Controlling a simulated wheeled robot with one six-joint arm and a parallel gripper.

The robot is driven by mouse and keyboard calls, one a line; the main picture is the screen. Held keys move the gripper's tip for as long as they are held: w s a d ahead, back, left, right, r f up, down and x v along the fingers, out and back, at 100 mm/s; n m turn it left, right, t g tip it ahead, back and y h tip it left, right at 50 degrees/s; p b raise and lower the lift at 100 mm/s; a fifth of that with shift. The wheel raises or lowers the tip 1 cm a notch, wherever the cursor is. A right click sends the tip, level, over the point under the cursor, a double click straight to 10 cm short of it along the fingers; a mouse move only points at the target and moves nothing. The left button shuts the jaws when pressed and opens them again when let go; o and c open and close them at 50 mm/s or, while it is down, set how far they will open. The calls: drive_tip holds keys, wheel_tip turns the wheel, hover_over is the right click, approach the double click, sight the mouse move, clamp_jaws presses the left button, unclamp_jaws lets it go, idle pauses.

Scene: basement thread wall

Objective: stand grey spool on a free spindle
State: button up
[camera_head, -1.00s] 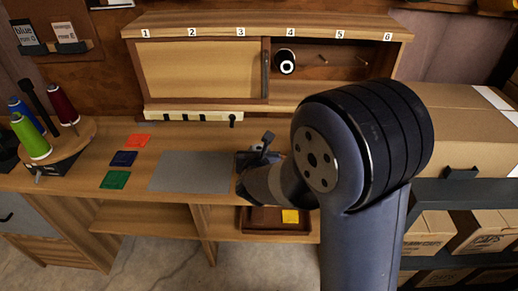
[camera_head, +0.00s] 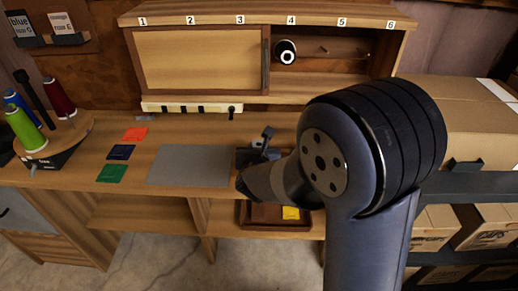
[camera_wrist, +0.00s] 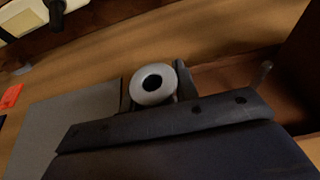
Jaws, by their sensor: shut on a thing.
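A grey spool (camera_wrist: 141,96), with a pale ring-shaped end and dark hole, is held between the fingers of my gripper (camera_wrist: 155,92) in the wrist view. In the head view, my gripper (camera_head: 258,152) is over the workbench, right of the grey mat; the spool is hidden there. A round wooden spool stand (camera_head: 72,133) is at the far left, well away from my gripper. It carries a green spool (camera_head: 25,130), a blue spool (camera_head: 13,97) and a red spool (camera_head: 58,97), with a tall black post (camera_head: 34,92) among them. I cannot clearly see a free spindle on it.
The grey mat (camera_head: 190,165) and orange, blue and green cards lie on the bench. A numbered wall cabinet (camera_head: 200,60) has a sliding door at left, a white-and-black spool (camera_head: 286,52) and bare pegs at right. Cardboard boxes (camera_head: 470,115) stand at right.

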drive_tip(key=shift+f+b, duration=0.3)
drive_tip(key=shift+b, duration=0.2)
idle(0.4)
drive_tip(key=o, duration=1)
drive_tip(key=p+v, duration=0.1)
drive_tip(key=v, duration=0.8)
drive_tip(key=shift+s+a+r, duration=0.1)
drive_tip(key=shift+s+r, duration=0.15)
drive_tip(key=shift+s, duration=0.05)
drive_tip(key=shift+s+r, duration=0.15)
drive_tip(key=shift+s, duration=0.45)
drive_tip(key=shift+w, duration=0.1)
drive_tip(key=b+x, duration=0.1)
drive_tip(key=x, duration=0.9)
drive_tip(key=shift+w+f, duration=0.2)
drive_tip(key=shift+w, duration=0.1)
drive_tip(key=shift+r+p, duration=0.35)
drive_tip(key=shift+p, duration=0.1)
